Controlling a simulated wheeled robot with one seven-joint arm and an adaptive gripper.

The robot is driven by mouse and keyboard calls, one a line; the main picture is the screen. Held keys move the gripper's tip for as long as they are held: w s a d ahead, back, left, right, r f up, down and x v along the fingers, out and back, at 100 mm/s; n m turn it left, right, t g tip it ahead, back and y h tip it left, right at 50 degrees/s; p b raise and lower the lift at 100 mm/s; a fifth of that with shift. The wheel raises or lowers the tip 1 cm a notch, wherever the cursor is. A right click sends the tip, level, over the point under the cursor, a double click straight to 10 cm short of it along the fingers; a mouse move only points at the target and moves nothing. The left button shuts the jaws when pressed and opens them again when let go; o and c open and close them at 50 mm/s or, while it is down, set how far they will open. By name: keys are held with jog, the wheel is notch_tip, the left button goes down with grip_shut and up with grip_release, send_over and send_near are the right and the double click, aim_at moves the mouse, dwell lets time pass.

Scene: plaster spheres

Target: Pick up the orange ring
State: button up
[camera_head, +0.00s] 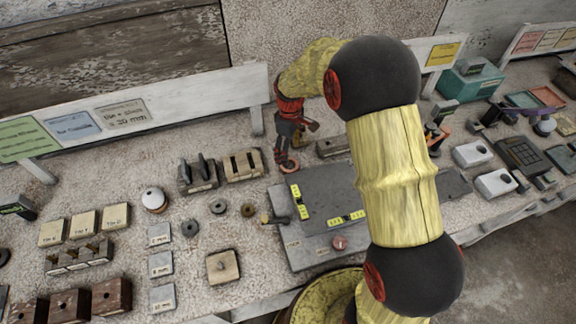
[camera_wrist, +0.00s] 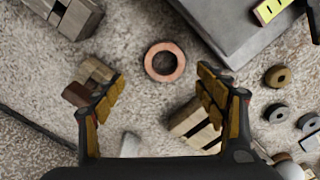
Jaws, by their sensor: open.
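The orange ring (camera_wrist: 165,62) lies flat on the rough pale bench top in the wrist view, a copper-orange washer with an open hole. It also shows in the head view (camera_head: 289,167), just below my gripper and near the left edge of the grey plate. My gripper (camera_wrist: 160,82) is open and empty, with a finger on either side of the picture. The ring shows beyond the fingertips, roughly centred between them and apart from both. In the head view my gripper (camera_head: 297,146) hangs above the bench, pointing down.
The dark grey plate (camera_wrist: 228,22) lies close to the ring's upper right. Wooden blocks (camera_wrist: 190,122) show near the right finger. Several small washers (camera_head: 219,206) lie left of the plate. Slotted wooden holders (camera_head: 243,165) stand left of the ring. A sign board (camera_head: 190,105) stands behind.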

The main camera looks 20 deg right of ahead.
jog(key=f, duration=0.2)
jog(key=f+b, duration=0.1)
jog(key=f, duration=0.3)
jog(key=shift+s+a+b, duration=0.15)
jog(key=shift+s+b, duration=0.2)
jog(key=shift+c, duration=1.2)
jog(key=c, duration=0.7)
jog(key=shift+c, duration=0.3)
